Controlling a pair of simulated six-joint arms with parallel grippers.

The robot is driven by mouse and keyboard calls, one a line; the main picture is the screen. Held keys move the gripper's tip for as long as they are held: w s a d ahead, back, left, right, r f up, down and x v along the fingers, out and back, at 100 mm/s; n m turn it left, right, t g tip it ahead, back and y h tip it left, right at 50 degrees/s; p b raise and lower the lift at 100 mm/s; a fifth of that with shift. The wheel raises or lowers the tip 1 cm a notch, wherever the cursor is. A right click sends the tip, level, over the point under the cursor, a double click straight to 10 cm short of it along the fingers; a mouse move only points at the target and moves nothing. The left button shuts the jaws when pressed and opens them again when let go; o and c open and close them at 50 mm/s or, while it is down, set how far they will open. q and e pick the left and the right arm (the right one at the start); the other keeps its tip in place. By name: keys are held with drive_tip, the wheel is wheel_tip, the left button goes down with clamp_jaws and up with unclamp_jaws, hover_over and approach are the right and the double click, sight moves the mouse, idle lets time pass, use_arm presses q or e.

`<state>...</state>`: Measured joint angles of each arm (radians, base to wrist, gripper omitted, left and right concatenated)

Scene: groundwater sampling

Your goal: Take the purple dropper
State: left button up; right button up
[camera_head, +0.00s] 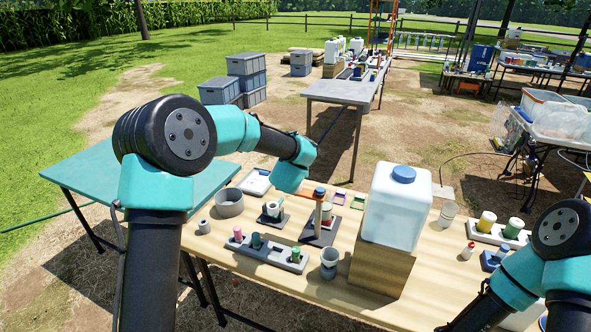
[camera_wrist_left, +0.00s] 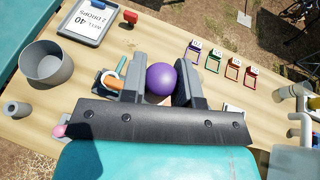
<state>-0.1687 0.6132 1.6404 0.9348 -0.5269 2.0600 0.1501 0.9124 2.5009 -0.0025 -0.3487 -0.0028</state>
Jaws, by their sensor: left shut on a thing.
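The purple dropper shows in the left wrist view as a round purple bulb (camera_wrist_left: 161,78), seen from above. My left gripper (camera_wrist_left: 163,92) is shut on it, with one dark finger on each side of the bulb. The dropper's lower part is hidden below the bulb and behind the gripper. In the head view my left arm reaches over the wooden table, and the purple bulb cannot be made out there. My right arm shows at the right edge of the head view, but its gripper is out of the picture.
A grey rack (camera_head: 271,252) holds pink, teal and green droppers at the table's front. A white jug (camera_head: 397,205) stands on a wooden block (camera_head: 380,268) to the right.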

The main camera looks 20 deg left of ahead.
use_arm(q)
drive_tip(key=s+d+r, duration=0.1)
drive_tip(key=s+d, duration=0.3)
drive_tip(key=s, duration=1)
drive_tip(key=shift+s+r, duration=0.15)
drive_tip(key=shift+s, duration=0.25)
drive_tip(key=shift+d, duration=0.15)
